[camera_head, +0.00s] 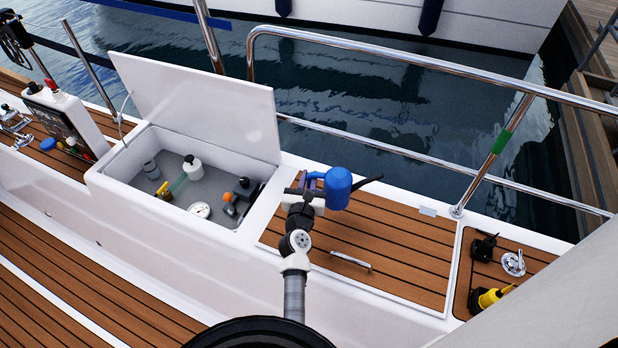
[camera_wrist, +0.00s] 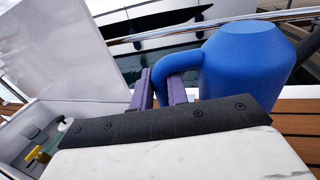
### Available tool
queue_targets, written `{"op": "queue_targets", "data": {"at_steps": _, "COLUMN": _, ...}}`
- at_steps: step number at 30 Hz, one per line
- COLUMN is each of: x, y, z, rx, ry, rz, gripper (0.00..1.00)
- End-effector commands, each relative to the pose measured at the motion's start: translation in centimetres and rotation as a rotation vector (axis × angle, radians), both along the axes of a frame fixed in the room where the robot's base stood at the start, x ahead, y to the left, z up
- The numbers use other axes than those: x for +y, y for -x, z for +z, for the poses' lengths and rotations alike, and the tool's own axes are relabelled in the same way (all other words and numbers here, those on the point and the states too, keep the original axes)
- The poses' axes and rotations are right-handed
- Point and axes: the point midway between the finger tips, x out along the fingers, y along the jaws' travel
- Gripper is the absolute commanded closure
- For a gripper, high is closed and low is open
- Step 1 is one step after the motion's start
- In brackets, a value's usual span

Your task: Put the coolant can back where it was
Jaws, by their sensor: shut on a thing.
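The coolant can (camera_head: 338,188) is a blue can with a dark spout pointing right, held in the air above the teak deck right of the open locker. In the wrist view the blue can (camera_wrist: 243,66) fills the upper right, with its looped handle between the fingers. My gripper (camera_head: 310,183) is shut on that handle; its purple fingers (camera_wrist: 162,90) show in the wrist view. The can looks about upright and clear of the deck. The far side of the handle is partly hidden by the fingers.
The white locker (camera_head: 103,176) stands open, lid (camera_head: 200,95) raised. Inside are a white-capped bottle (camera_head: 193,168), a round gauge (camera_head: 199,210) and other small items. A steel rail (camera_head: 400,72) runs behind. The teak hatch (camera_head: 390,235) is clear except its handle. Black and yellow fittings (camera_head: 490,298) sit right.

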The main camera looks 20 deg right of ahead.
Motion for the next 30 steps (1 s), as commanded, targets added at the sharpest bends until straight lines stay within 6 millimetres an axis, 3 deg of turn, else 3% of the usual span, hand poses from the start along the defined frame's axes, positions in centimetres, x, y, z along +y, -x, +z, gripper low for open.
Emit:
{"op": "queue_targets", "data": {"at_steps": 21, "x": 0.0, "y": 0.0, "z": -6.5, "rx": -0.001, "ry": 0.004, "rz": 0.001, "gripper": 1.00}}
{"op": "queue_targets", "data": {"at_steps": 30, "x": 0.0, "y": 0.0, "z": -7.8, "rx": -0.001, "ry": 0.003, "rz": 0.001, "gripper": 1.00}}
